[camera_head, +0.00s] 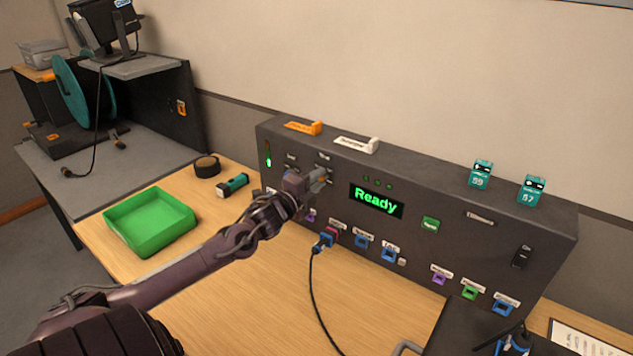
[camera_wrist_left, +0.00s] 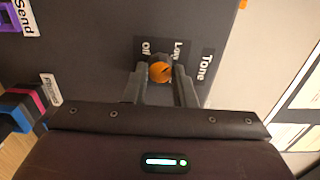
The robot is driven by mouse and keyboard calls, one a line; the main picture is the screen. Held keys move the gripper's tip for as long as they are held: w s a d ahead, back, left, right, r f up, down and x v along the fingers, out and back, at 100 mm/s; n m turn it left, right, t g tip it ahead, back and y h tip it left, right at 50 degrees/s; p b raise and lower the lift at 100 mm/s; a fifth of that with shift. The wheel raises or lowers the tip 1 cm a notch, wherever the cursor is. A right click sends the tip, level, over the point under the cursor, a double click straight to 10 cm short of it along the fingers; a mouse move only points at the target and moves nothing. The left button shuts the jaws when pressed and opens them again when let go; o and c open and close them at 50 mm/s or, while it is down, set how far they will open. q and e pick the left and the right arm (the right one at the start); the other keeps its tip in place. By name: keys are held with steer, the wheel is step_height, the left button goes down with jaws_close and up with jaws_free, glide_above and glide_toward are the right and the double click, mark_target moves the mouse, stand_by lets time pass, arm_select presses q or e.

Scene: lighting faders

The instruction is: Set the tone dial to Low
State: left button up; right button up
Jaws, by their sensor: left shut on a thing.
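The tone dial (camera_wrist_left: 160,72) is a small orange knob in the left wrist view, on the dark panel (camera_wrist_left: 90,50). A Tone label (camera_wrist_left: 205,66) is beside it, with the words Off (camera_wrist_left: 146,47) and Low (camera_wrist_left: 179,49) near its rim. The fingers of my left gripper (camera_wrist_left: 160,77) are on both sides of the knob and shut on it. I cannot tell for sure which word the knob's mark points at. In the head view my left gripper (camera_head: 312,181) is against the upper left of the panel front and hides the dial. My right gripper is not in view.
The panel's green display (camera_head: 376,201) reads Ready.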

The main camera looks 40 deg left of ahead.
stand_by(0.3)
arm_select(q)
steer(key=o, duration=1)
steer(key=shift+s+d+f, duration=0.1)
steer(key=shift+s+f, duration=0.05)
steer(key=shift+s, duration=0.5)
steer(key=s, duration=0.6)
steer(key=shift+s+d, duration=0.25)
steer(key=shift+d, duration=0.1)
